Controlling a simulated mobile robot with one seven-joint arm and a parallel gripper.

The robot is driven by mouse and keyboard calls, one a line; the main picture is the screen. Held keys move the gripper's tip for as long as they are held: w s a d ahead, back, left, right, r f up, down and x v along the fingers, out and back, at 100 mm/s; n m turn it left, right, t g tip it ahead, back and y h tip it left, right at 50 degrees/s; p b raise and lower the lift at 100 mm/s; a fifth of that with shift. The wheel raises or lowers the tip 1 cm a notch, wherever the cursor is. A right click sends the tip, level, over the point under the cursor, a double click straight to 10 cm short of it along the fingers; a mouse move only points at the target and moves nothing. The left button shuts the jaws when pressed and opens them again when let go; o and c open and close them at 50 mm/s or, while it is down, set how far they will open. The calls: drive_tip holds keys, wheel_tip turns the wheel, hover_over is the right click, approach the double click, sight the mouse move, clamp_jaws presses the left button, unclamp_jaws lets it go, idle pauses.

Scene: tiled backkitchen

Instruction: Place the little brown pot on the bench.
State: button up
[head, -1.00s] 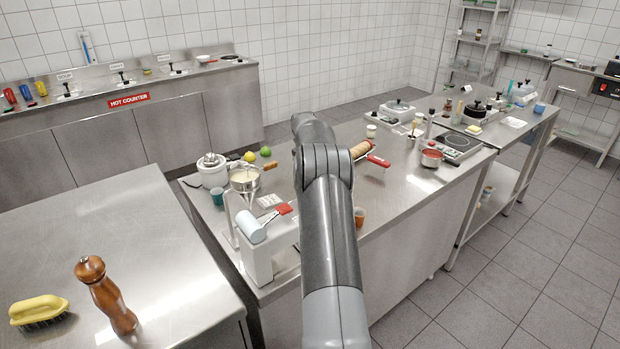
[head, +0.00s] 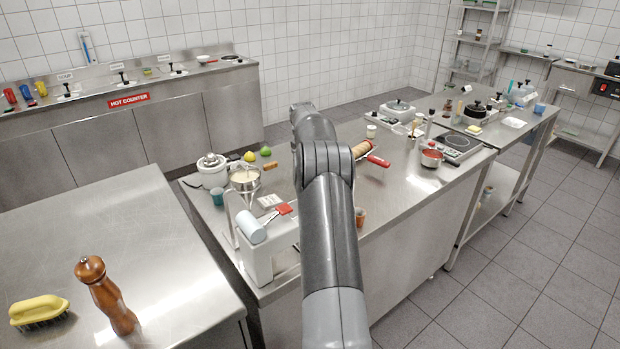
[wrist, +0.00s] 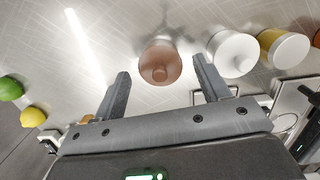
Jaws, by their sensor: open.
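In the wrist view a small round brown pot with a knob (wrist: 160,58) stands on the shiny metal surface, beyond and between the fingertips. My gripper (wrist: 160,70) is open, with its two fingers apart and nothing held. I cannot tell how far the pot is from the fingers. In the head view my arm runs over the middle bench (head: 408,200), and I cannot make out the gripper or the brown pot there; the arm covers that part.
In the wrist view a white lidded pot (wrist: 233,52) and a yellow jar (wrist: 283,48) stand right of the brown pot; a lime (wrist: 9,88) and lemon (wrist: 33,117) lie left.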

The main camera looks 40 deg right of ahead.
wheel_tip(320, 180, up, 9)
drive_tip(key=a, duration=0.1)
drive_tip(key=s+a+r+m+t, duration=0.1)
drive_tip(key=s+a+r+m, duration=0.25)
drive_tip(key=a+r, duration=0.75)
drive_tip(key=s+a+r+m+t, duration=0.1)
drive_tip(key=s+a+r+m, duration=0.15)
drive_tip(key=s+a, duration=0.4)
drive_tip(key=s+a+r+m+t, duration=0.1)
drive_tip(key=s+a+r+m, duration=0.15)
drive_tip(key=a, duration=0.65)
drive_tip(key=s+a+f+m+t, duration=0.1)
drive_tip(key=s+a+f+m, duration=0.2)
drive_tip(key=s, duration=0.6)
drive_tip(key=s+a+f+m+y, duration=0.1)
drive_tip(key=s+a+f+m, duration=0.2)
drive_tip(key=s+a, duration=0.4)
drive_tip(key=s+a+f+m+t, duration=0.1)
drive_tip(key=s+a+f+m, duration=0.3)
drive_tip(key=s, duration=0.7)
drive_tip(key=shift+s+a+t, duration=0.15)
drive_tip(key=shift+a+t, duration=0.15)
drive_tip(key=shift+a, duration=0.1)
